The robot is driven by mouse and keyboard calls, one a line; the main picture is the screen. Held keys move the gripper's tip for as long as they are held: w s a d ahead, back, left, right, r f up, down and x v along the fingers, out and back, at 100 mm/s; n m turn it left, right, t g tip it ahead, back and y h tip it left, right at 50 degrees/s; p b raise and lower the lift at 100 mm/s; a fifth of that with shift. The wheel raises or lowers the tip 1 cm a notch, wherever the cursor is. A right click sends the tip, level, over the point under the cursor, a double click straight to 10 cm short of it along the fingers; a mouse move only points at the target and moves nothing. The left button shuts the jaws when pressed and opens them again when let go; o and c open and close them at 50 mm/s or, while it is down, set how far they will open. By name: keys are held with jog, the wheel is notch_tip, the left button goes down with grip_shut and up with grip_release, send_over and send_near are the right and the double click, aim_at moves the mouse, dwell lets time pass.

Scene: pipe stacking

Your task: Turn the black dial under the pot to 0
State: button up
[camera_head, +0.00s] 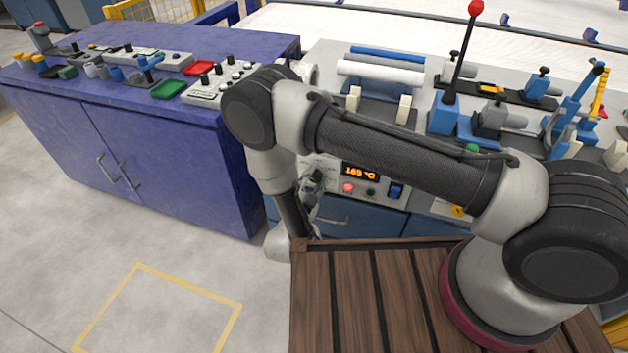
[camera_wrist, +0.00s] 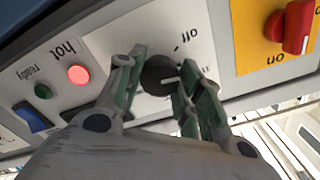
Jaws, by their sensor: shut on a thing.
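The black dial (camera_wrist: 159,75) is on a light grey panel in the wrist view, which is upside down. A white mark on the dial points to the right in that picture. An "off" label stands upper right of it; no 0 is readable. My gripper (camera_wrist: 157,72) has its green-lined fingers on both sides of the dial, shut on it. In the head view my gripper (camera_head: 314,182) is at the front panel, largely behind my arm, and the dial is hidden. The pot cannot be made out clearly there.
An orange display (camera_head: 360,171) reads about 169 °C, above a lit red "hot" lamp (camera_head: 348,187), a green lamp (camera_head: 371,192) and a blue switch (camera_head: 396,191). A red knob (camera_wrist: 298,27) sits on a yellow plate. A blue cabinet (camera_head: 150,150) stands left.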

jog(key=n, duration=0.3)
jog(key=shift+s+f+n, duration=0.1)
jog(key=shift+n, duration=2.2)
jog(key=o, duration=1)
jog(key=shift+o, duration=0.2)
notch_tip(320, 180, up, 10)
